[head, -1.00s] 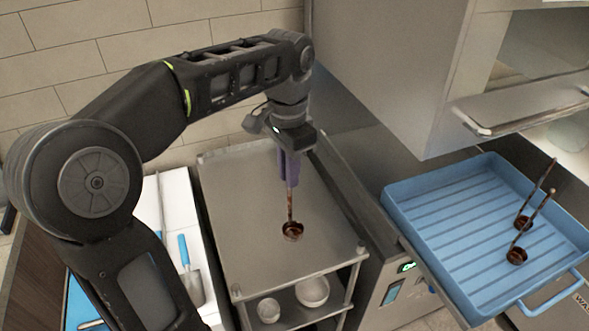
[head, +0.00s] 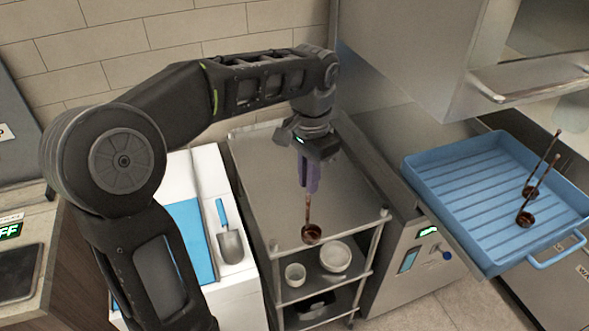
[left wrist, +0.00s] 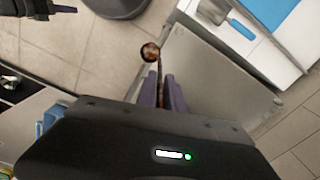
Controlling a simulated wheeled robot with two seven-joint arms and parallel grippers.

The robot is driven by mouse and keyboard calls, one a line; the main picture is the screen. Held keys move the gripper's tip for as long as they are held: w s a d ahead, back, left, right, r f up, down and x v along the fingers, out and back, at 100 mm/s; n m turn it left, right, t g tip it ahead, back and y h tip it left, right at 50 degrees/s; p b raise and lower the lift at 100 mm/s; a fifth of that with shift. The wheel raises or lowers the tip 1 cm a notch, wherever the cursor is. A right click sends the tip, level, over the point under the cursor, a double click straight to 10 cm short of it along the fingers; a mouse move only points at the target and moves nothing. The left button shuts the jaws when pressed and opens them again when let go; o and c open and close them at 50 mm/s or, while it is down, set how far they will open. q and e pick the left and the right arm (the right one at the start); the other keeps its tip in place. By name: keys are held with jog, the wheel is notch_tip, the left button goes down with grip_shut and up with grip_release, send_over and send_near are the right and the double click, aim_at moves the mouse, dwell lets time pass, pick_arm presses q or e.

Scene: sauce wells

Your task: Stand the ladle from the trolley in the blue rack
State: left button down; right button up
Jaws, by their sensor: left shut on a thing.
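My left gripper (head: 309,178) is shut on a brown ladle (head: 311,233) and holds it upright, bowl down, over the front part of the metal trolley (head: 270,165). In the left wrist view the purple fingers (left wrist: 161,90) close on the handle, and the ladle's bowl (left wrist: 150,52) shows beyond them. The blue rack (head: 460,190) is at the right, with two brown ladles (head: 524,218) standing tilted in its right part. My right gripper does not show clearly in any view.
White bowls (head: 335,256) sit on the trolley's lower shelf. A white counter with a blue-handled scoop (head: 230,244) stands left of the trolley. A steel cabinet (head: 400,60) overhangs behind the rack. A machine with a green display (head: 428,232) stands between trolley and rack.

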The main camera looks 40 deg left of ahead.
pick_arm(q)
jog(key=w+d+f+n, duration=0.1)
jog(key=w+d+f, duration=0.3)
jog(key=f, duration=0.2)
jog(key=w+d+f+n+b, duration=0.1)
jog(key=w+d+f+n, duration=0.1)
jog(key=d+f, duration=0.3)
jog(key=shift+w+d+f, duration=0.25)
jog(key=shift+w+f, duration=0.6)
jog(key=shift+f, duration=0.05)
jog(key=shift+d, duration=0.1)
